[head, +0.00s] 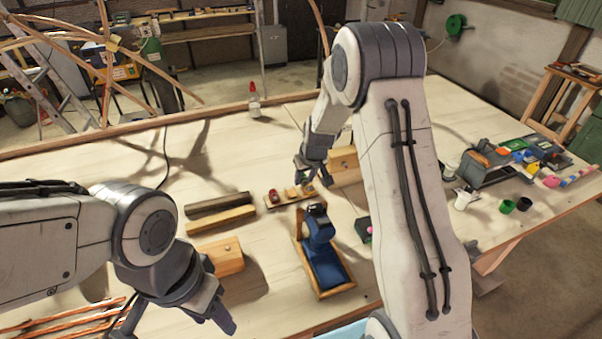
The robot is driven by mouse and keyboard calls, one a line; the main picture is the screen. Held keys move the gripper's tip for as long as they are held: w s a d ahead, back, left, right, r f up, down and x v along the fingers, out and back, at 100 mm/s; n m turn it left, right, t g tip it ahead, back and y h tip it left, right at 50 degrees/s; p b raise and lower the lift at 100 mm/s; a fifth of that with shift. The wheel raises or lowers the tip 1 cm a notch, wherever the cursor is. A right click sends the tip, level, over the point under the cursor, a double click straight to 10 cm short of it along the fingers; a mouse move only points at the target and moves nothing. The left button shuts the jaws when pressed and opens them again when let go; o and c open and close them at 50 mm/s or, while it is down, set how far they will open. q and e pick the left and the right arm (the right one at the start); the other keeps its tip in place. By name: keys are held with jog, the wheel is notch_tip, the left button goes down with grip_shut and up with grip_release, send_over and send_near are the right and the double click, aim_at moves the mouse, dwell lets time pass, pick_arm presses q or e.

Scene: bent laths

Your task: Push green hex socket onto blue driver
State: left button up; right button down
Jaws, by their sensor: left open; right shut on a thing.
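The blue driver (320,226) stands in a wooden tray (346,288) with a blue lining, near the middle of the table. My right gripper (309,181) is beyond the driver, low over a small wooden rack (273,204) with little coloured pieces on it. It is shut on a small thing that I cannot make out. I cannot pick out the green hex socket; the fingers or my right arm may hide it. My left gripper (222,318) is open and empty at the lower left, apart from the driver tray.
A wooden block (228,258) lies near my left gripper, with dark and light wood bars (219,204) behind it. A wooden box (344,164) stands beside my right gripper. Cups (508,206) and a grey toolbox (487,165) are at the right. The table's back left is mostly clear.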

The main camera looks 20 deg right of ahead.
jog(key=shift+w+f, duration=0.15)
jog(key=shift+f, duration=0.1)
jog(key=shift+d+f+b, duration=0.1)
jog(key=shift+f+b, duration=0.35)
jog(key=shift+b, duration=0.05)
jog(key=f+b, duration=0.1)
jog(key=s+f+b, duration=0.1)
jog(key=f+b, duration=0.2)
jog(key=b, duration=0.1)
jog(key=shift+s+f, duration=0.35)
jog(key=shift+s, duration=0.05)
jog(key=shift+s+d+b, duration=0.1)
jog(key=shift+s+b, duration=0.95)
jog(key=shift+s, duration=0.1)
dwell(0.9)
jog(key=shift+c, duration=2.2)
grip_release()
